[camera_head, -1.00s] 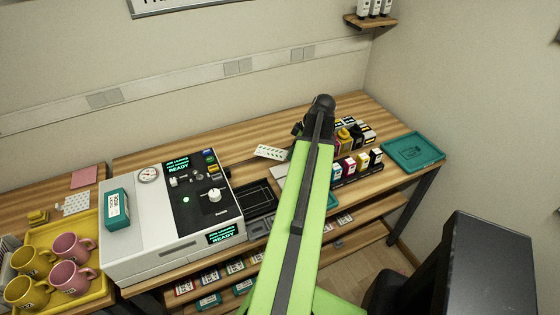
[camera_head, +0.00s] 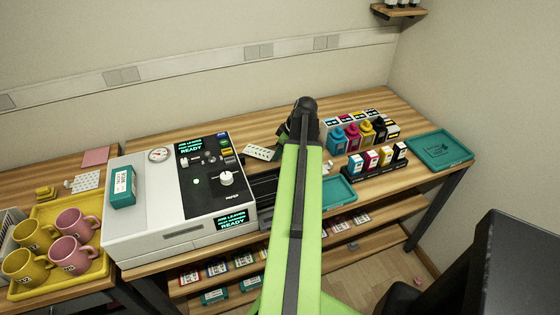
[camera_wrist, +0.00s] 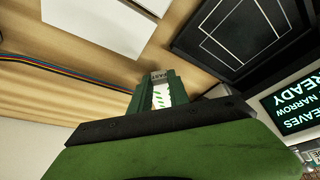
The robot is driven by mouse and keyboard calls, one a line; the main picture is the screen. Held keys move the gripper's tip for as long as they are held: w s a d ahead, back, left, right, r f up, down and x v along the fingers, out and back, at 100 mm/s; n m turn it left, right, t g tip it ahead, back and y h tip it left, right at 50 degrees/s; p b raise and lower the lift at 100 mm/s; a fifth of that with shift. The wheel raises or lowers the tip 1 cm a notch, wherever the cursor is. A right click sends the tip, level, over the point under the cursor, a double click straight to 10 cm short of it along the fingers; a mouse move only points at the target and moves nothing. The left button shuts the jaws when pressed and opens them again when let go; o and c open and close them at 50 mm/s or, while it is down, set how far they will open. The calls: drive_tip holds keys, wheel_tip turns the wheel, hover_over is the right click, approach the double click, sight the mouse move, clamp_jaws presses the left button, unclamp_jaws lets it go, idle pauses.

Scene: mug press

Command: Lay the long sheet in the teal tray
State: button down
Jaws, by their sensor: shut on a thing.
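A white sheet with a green leaf pattern (camera_head: 262,152) juts out to the left of my gripper (camera_head: 287,131), above the back of the table. In the wrist view my gripper (camera_wrist: 160,93) is shut on this leaf sheet (camera_wrist: 161,96), and its white strip shows between the green fingers. The arm hides part of it in the head view. A teal tray (camera_head: 440,150) with a raised rim lies at the table's right end, apart from the gripper. A second teal tray-like piece (camera_head: 338,192) shows right of my arm, partly hidden by it.
A white press (camera_head: 150,225) with a black control panel stands left of my arm. Ink bottles (camera_head: 368,132) and small cartridges (camera_head: 378,160) stand between my arm and the right tray. A yellow tray (camera_head: 108,272) of mugs is at far left. Blank white paper (camera_wrist: 95,22) shows in the wrist view.

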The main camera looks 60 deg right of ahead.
sight(276, 163)
wheel_tip(276, 163, down, 3)
drive_tip(key=shift+f+b, duration=0.1)
drive_tip(key=shift+b, duration=0.85)
drive_tip(key=shift+r, duration=0.25)
drive_tip(key=shift+f, duration=0.25)
drive_tip(key=c, duration=1.2)
unclamp_jaws()
drive_tip(key=shift+r, duration=0.1)
drive_tip(key=shift+c, duration=0.2)
